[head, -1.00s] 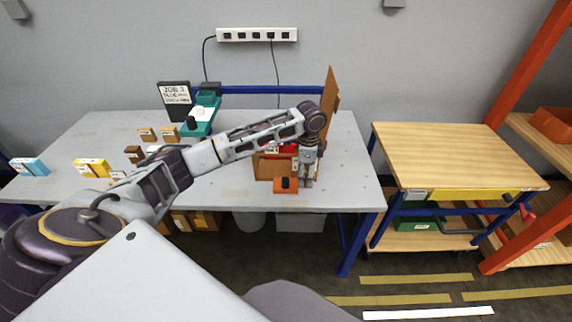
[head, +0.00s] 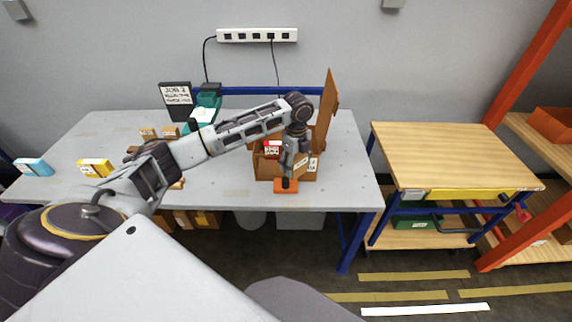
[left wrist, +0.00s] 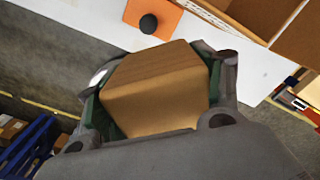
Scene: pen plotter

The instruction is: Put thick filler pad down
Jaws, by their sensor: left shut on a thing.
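The thick filler pad, a brown block (left wrist: 155,90), fills my left gripper (left wrist: 158,75) in the left wrist view. The gripper is shut on it, with green-lined fingers on both sides. In the head view my left gripper (head: 290,165) points down in front of the open brown box (head: 264,168), above the grey bench's front edge. The pad is hard to make out there. An orange block with a black knob (head: 286,186) lies just below the gripper; it also shows beyond the pad in the left wrist view (left wrist: 174,22). My right gripper is out of view.
The grey bench (head: 350,170) holds a yellow box (head: 95,168), a blue box (head: 33,167), small brown boxes, a teal machine (head: 205,112) and a dark sign (head: 175,93). The brown box's lid (head: 325,105) stands upright. A wooden cart (head: 450,155) stands to the right.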

